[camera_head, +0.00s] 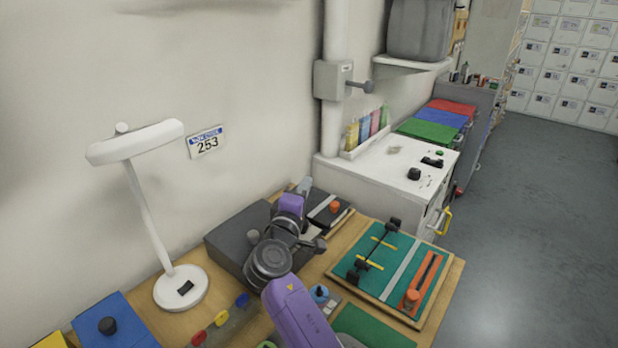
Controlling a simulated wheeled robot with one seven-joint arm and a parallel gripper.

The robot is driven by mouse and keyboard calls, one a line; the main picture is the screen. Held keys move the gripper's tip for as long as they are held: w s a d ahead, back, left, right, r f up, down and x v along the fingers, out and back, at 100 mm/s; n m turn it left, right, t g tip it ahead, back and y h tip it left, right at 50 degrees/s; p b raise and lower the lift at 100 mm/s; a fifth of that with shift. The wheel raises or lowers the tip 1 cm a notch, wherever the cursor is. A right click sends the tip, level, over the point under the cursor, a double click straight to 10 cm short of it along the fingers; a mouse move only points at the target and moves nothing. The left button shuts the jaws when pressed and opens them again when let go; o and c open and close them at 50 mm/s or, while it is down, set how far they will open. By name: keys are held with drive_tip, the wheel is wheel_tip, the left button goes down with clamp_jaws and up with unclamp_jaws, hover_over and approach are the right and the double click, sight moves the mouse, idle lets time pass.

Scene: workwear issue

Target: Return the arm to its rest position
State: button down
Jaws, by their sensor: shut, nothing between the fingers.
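My purple and grey arm (298,315) reaches up from the bottom middle of the view, bends at a dark round joint and extends over the workbench toward the wall. My gripper (305,186) is the small grey end beyond the last purple link, above the back of the bench near a dark grey box (232,240). It is shut and empty. Its fingers are small and hard to make out. The arm hides part of the dark box and the bench middle.
A white lamp (150,215) stands left on the wooden bench (447,285). A green board (395,262) with tools lies right of my arm. A black tray (327,212) with an orange knob sits behind. A white cabinet (385,170) adjoins the bench; the floor at right is clear.

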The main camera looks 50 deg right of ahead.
drive_tip(key=shift+s+a, duration=0.2)
drive_tip(key=shift+a, duration=0.25)
